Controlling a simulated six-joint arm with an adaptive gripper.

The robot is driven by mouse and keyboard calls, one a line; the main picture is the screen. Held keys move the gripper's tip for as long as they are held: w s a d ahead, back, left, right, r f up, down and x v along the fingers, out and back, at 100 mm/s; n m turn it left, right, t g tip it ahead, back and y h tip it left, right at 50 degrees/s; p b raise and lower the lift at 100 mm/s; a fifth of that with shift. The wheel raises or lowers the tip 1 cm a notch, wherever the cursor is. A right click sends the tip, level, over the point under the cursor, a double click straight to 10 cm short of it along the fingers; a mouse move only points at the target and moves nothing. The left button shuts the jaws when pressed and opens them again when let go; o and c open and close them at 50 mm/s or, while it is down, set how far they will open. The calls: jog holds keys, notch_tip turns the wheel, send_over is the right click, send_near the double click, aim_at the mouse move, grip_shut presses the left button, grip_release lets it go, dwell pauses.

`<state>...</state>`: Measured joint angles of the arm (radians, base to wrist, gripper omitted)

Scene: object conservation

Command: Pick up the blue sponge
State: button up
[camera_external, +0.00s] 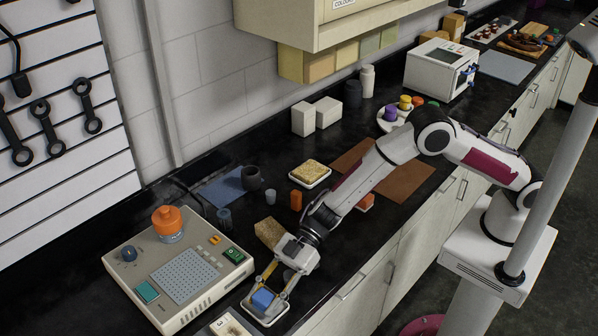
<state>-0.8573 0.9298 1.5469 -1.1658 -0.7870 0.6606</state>
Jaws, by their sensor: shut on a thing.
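The blue sponge (262,299) is a small blue block at the lower middle of the external view. It is at a white tray (272,318) near the front edge of the black counter. My gripper (268,292) reaches down to it from the upper right, with its fingers closed around the sponge. I cannot tell whether the sponge touches the tray or is slightly above it.
A beige device (215,300) with an orange jar (168,223) stands left of my gripper. A tan block (268,232) is just behind the gripper. A dark mug (251,178), an orange block (296,200) and a tray with a yellowish sponge (311,170) stand farther back.

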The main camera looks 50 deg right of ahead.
aim_at(264, 296)
jog(key=shift+r, duration=0.1)
jog(key=shift+r, duration=4.9)
jog(key=shift+w, duration=0.1)
